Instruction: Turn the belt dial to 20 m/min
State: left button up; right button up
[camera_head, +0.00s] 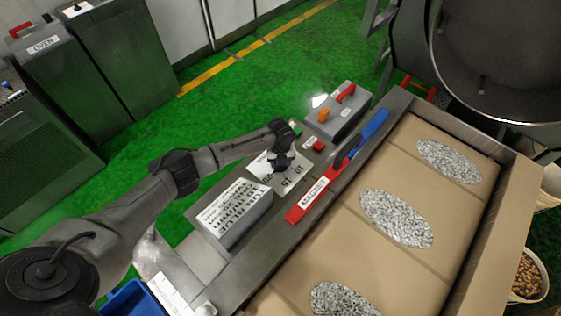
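The belt dial's pale scale plate (262,171) lies on the grey control panel beside the belt. Printed numbers show around its edge, some on the near side, but they are small and tilted. My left gripper (281,160) reaches in from the left and is right over the dial. The dark knob under it is mostly hidden, so I cannot tell which number it points to, nor whether the fingers touch it or are closed. My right gripper is not in view.
A printed sign block (236,212) stands near my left forearm. A red button (319,146) and a grey box with a red handle (345,95) lie beyond the dial. A red strip (308,199) and a blue strip (374,125) edge the belt (322,243).

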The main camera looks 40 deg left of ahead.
pick_arm(q)
jog(key=shift+r+m, duration=0.1)
jog(key=shift+m, duration=0.2)
jog(key=shift+d, duration=0.1)
jog(key=o, duration=0.9)
notch_tip(320, 180, up, 14)
jog(key=shift+f+b, duration=0.15)
jog(key=shift+b, duration=0.15)
dwell(0.7)
